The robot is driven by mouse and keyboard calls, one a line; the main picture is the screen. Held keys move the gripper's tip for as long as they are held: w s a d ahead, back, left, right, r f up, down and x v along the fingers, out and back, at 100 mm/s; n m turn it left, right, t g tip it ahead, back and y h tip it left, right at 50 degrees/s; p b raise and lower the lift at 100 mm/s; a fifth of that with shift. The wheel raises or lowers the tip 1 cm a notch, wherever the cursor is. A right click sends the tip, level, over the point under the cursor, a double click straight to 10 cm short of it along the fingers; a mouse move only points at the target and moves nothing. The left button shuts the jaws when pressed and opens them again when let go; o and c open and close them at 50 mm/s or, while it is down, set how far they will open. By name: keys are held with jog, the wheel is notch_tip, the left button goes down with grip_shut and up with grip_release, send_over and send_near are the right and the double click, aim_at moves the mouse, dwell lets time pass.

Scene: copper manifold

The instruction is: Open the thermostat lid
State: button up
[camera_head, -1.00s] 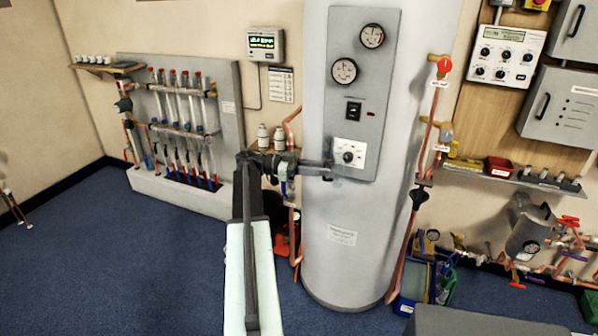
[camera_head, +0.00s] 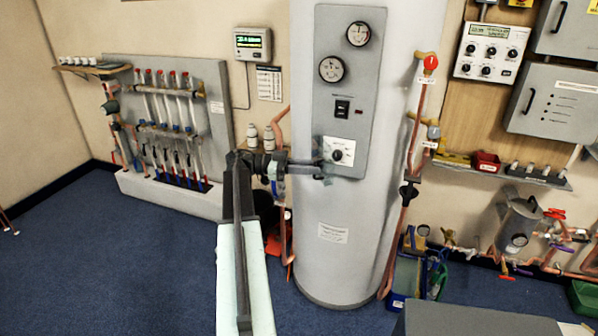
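The thermostat (camera_head: 340,150) is a white square plate with a black round knob, set low on the grey control panel (camera_head: 362,90) of the tall cylinder. My gripper (camera_head: 326,172) is at the plate's lower left edge, its tip overlapping the lower part of the panel in the picture. Whether it touches the plate cannot be told. The fingers are small and dark here, so whether they are open or shut is unclear. No separate raised lid can be made out.
The grey cylinder (camera_head: 330,255) stands in front of my arm. Copper pipes with a red-topped valve (camera_head: 430,63) run down its right side. Two gauges (camera_head: 358,34) and a black switch (camera_head: 342,107) sit above the thermostat. Blue floor (camera_head: 110,270) lies open at left.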

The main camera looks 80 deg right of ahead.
aim_at(326, 167)
jog(key=s+d+m+y, duration=0.1)
jog(key=s+m+y, duration=0.1)
jog(key=s, duration=0.7)
jog(key=shift+n+h, duration=0.4)
jog(key=shift+n, duration=0.3)
jog(key=w, duration=0.3)
jog(key=w+d, duration=0.1)
jog(key=shift+w+f, duration=0.25)
jog(key=shift+f, duration=0.05)
jog(key=w+h, duration=0.1)
jog(key=w, duration=1.2)
jog(key=shift+w+a+r+n, duration=0.15)
jog(key=shift+w+a+n, duration=0.15)
jog(key=shift+a, duration=0.15)
